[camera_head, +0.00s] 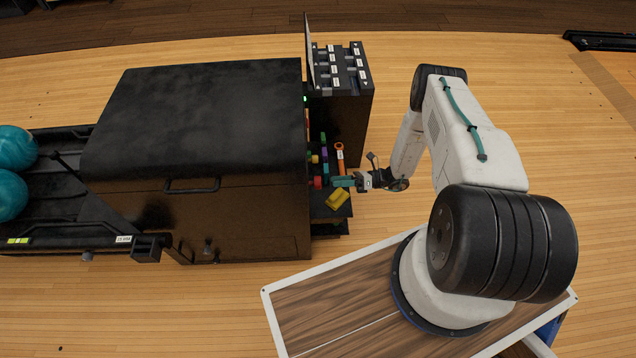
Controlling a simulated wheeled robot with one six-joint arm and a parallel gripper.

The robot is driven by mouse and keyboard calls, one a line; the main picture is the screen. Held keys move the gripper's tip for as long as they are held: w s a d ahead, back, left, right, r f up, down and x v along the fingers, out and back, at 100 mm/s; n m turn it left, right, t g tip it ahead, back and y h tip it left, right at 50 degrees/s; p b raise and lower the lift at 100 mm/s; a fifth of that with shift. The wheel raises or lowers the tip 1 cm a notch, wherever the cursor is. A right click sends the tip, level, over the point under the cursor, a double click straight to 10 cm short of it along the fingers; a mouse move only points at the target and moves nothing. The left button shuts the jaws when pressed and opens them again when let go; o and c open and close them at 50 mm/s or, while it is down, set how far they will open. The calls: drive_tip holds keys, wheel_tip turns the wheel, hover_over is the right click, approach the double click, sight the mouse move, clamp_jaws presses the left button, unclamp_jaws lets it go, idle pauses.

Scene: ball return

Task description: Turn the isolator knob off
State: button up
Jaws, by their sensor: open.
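A small red part (318,183), which looks like the isolator knob, sits at the right end of the black ball return machine (200,120). It is small in the picture, and I cannot tell which way it is turned. My gripper (336,182) reaches in from the right with its teal fingers just right of the red part. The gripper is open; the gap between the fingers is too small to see. I cannot tell whether the fingers touch the red part or are around it.
A yellow piece (338,199) lies just below the gripper, and an orange tool-like piece (340,156) stands just above it. A dark cabinet (345,110) with labelled switches stands behind. Teal balls (14,148) rest on the rack at left.

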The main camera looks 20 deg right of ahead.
sight(318, 183)
drive_tip(key=x, duration=0.7)
drive_tip(key=shift+a+f, duration=0.15)
drive_tip(key=shift+a, duration=0.2)
drive_tip(key=c, duration=1)
